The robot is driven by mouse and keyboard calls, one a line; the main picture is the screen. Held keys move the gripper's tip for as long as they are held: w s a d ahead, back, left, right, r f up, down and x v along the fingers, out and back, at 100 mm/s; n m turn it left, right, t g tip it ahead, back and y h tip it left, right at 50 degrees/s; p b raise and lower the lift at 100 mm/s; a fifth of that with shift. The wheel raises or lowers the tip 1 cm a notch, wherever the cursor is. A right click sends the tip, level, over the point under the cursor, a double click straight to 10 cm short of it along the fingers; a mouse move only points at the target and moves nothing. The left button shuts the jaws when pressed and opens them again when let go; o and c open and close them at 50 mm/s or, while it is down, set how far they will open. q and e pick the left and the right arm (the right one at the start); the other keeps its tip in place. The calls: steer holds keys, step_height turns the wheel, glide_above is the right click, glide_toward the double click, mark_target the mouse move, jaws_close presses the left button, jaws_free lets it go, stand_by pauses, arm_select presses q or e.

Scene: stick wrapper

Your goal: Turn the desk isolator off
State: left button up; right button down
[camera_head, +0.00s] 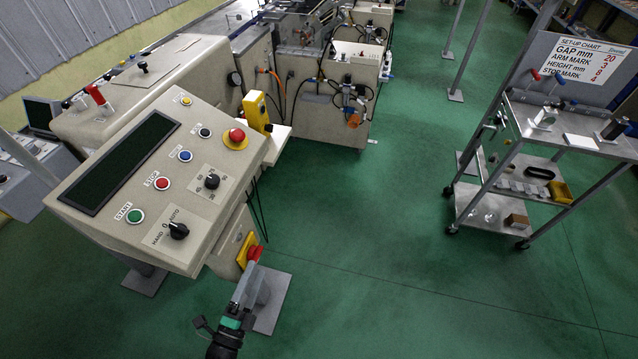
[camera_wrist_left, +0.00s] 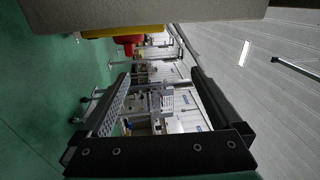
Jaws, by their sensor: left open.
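The desk isolator is a red knob (camera_head: 255,252) on a yellow plate (camera_head: 244,246), on the side of the beige control desk (camera_head: 215,262) below its sloping panel. In the left wrist view the red knob (camera_wrist_left: 128,42) and yellow plate (camera_wrist_left: 110,31) show at the upper left, under the desk's edge. My left gripper (camera_head: 253,272) is just below the knob in the head view. In the left wrist view its two fingers (camera_wrist_left: 160,76) are spread and empty, with the knob outside the gap between them. I cannot tell the knob's setting. My right gripper is not in view.
The desk panel holds a green START button (camera_head: 135,216), a red STOP button (camera_head: 162,183), a red emergency mushroom (camera_head: 236,138) and rotary switches. The desk overhangs my left gripper. A grey trolley (camera_head: 600,152) stands at the right. Green floor (camera_head: 400,230) between is clear.

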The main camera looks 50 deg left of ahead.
arm_select(q)
steer(key=w+d+r+t, duration=0.1)
steer(key=w+r+t, duration=0.1)
steer(key=w+r, duration=0.3)
steer(key=w+d+r+t+h+b, duration=0.1)
steer(key=w+r, duration=0.5)
steer(key=r, duration=0.6)
steer(key=w+d+r+n+t, duration=0.1)
steer(key=w+d+r+t, duration=0.2)
steer(key=w+r, duration=0.3)
step_height(320, 180, up, 3)
steer(key=shift+d+r+t+b, duration=0.2)
steer(key=shift+t+b, duration=0.15)
steer(key=shift+t, duration=0.55)
steer(key=shift+w+f, duration=0.1)
